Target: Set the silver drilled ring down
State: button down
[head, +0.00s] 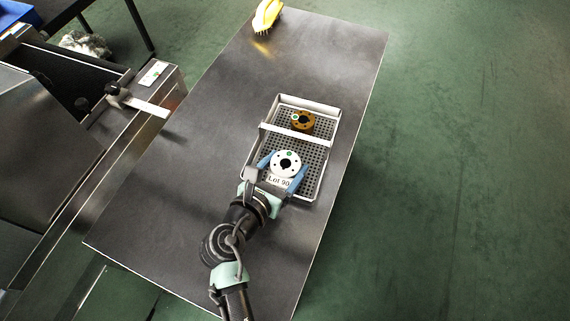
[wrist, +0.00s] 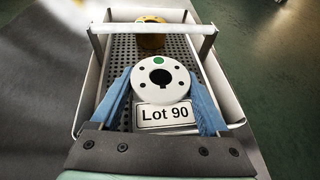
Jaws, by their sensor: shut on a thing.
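The silver drilled ring (head: 286,163) is a pale disc with a large centre hole, small holes around it and a green dot. It also shows in the wrist view (wrist: 147,90). My gripper (head: 283,168) has its blue fingers shut on the ring's two sides. The ring is over the near part of a white perforated tray (head: 321,184), on the near side of its handle bar. I cannot tell whether the ring touches the tray floor. A "Lot 90" label (wrist: 167,116) shows just in front of the ring, between the fingers.
A brass-coloured drilled ring (head: 303,122) with a green dot lies in the far part of the tray, beyond the white handle bar (head: 293,136). The tray stands on a dark metal table (head: 215,110). A yellow brush-like object (head: 267,16) is at the far edge. A machine (head: 110,120) stands left.

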grip_release()
jog(key=shift+f, duration=0.1)
jog(key=shift+r, duration=0.2)
jog(key=p+v, duration=0.1)
jog(key=v, duration=1.1)
jog(key=shift+p, duration=0.35)
